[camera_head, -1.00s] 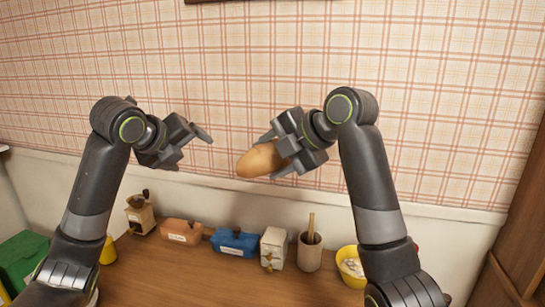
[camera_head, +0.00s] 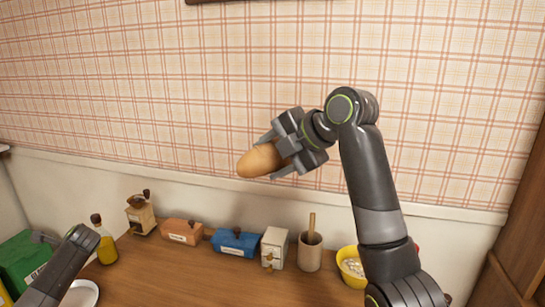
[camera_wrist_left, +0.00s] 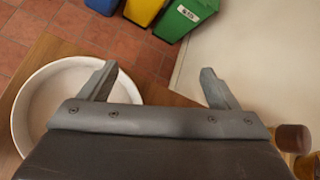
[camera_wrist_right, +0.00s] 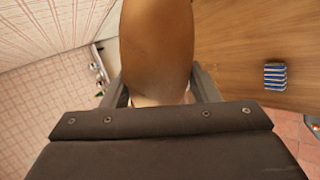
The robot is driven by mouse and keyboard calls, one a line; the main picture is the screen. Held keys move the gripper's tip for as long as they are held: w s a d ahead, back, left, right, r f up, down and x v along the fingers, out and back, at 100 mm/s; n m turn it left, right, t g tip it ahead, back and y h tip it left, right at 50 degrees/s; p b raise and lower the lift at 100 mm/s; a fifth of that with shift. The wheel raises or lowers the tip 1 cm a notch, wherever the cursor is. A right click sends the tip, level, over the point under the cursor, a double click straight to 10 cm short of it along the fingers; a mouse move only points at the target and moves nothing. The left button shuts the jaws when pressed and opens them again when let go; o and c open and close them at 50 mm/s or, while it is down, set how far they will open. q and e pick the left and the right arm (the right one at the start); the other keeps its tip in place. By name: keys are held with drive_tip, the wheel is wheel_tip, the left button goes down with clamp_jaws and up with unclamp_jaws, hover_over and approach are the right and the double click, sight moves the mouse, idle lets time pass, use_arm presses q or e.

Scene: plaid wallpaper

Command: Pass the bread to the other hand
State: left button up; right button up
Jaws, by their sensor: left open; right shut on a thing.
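The bread (camera_head: 259,161) is a smooth brown loaf held in the air in front of the plaid wall, above the back of the table. My right gripper (camera_head: 283,153) is shut on one end of it, and the other end sticks out to the left. The bread (camera_wrist_right: 157,45) also fills the top middle of the right wrist view. My left gripper (camera_wrist_left: 160,85) is open and empty in the left wrist view, over the table's edge beside a white plate. In the head view only part of the left arm shows, low at the left.
A white plate (camera_wrist_left: 30,100) lies on the table (camera_head: 200,275). An oil bottle (camera_head: 104,243), a coffee grinder (camera_head: 141,216), an orange box (camera_head: 181,232), a blue box (camera_head: 236,242), a utensil cup (camera_head: 310,253) and a yellow bowl (camera_head: 351,272) line the back. Coloured bins (camera_wrist_left: 184,15) stand on the floor.

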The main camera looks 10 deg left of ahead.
use_arm(q)
drive_tip(key=s+a+f+g+y, duration=0.2)
drive_tip(key=s+a+f, duration=0.25)
drive_tip(key=s, duration=0.45)
drive_tip(key=s+a+f+n+g+y, duration=0.1)
drive_tip(key=s+a+f+g, duration=0.15)
drive_tip(key=s+a, duration=0.4)
drive_tip(key=s+a+f+g+y, duration=0.15)
drive_tip(key=s+a+f, duration=0.25)
drive_tip(key=s, duration=0.7)
drive_tip(key=s+d+f+n+t+h, duration=0.2)
drive_tip(key=s+d+f+h, duration=0.2)
drive_tip(key=d+f, duration=0.85)
drive_tip(key=s+d+f+n+t+h, duration=0.1)
drive_tip(key=s+d+f+n+h, duration=0.2)
drive_tip(key=d+f, duration=1)
drive_tip(key=s+d+f+n+t+h, duration=0.1)
drive_tip(key=s+d+f, duration=0.3)
drive_tip(key=d, duration=0.5)
drive_tip(key=s+d+f+n+t+h, duration=0.1)
drive_tip(key=s+d+f+n+h, duration=0.2)
drive_tip(key=d+f, duration=0.3)
drive_tip(key=s+d+f+n+t+h, duration=0.1)
drive_tip(key=s+d+f+n+h, duration=0.2)
drive_tip(key=d, duration=1.1)
wheel_tip(320, 180, down, 2)
drive_tip(key=shift+s+d+f+n, duration=0.2)
drive_tip(key=shift+s+n, duration=0.5)
drive_tip(key=shift+s, duration=0.2)
